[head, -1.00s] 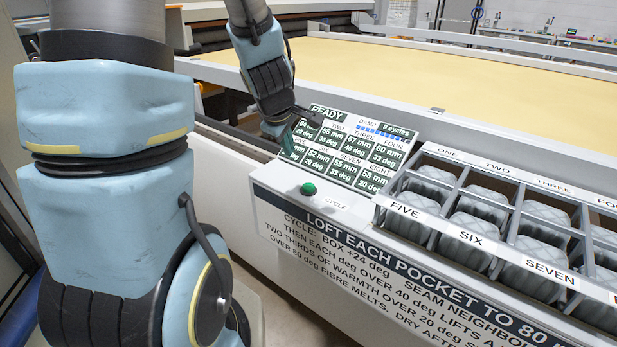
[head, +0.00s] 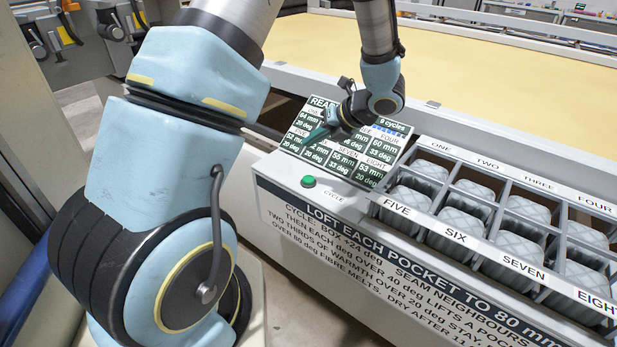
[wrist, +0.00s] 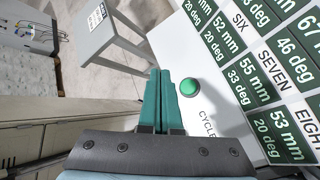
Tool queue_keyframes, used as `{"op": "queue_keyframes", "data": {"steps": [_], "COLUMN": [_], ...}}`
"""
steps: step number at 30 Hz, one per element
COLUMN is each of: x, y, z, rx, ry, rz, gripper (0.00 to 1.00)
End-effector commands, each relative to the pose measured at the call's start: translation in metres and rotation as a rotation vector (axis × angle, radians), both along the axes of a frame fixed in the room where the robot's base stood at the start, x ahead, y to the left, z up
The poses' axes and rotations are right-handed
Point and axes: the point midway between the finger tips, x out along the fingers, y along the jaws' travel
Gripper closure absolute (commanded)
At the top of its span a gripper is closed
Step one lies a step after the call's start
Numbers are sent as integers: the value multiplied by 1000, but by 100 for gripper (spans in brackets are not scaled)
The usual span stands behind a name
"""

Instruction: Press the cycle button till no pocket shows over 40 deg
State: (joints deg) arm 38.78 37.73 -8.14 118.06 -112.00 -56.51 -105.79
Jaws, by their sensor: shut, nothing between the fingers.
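The green cycle button (head: 308,181) sits on the white panel, above the word CYCLE; it also shows in the wrist view (wrist: 189,87). My gripper (head: 306,142) is shut and empty, above the panel and in front of the display's left part in the head view. In the wrist view its teal fingers (wrist: 161,73) lie side by side, left of the button, with no visible contact. The display (head: 372,172) reads READY and appears to show 9 cycles. My gripper hides part of the display.
Grey pocket box (head: 462,222) with quilted pockets stands right of the panel. A rules sign (head: 400,265) runs along the front. The wide yellow bed (head: 480,75) lies behind. A grey stool (wrist: 105,35) shows in the wrist view.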

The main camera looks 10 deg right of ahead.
Motion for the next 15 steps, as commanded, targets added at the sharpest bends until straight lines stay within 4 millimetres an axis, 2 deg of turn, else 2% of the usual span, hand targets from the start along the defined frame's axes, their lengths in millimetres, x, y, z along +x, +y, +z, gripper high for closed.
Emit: {"op": "queue_keyframes", "data": {"steps": [8, 15], "x": [0, 1], "y": [0, 0], "z": [-6, -30], "rx": [0, 0], "ry": [1, 0], "rz": [-2, -2], "gripper": [100, 100]}}
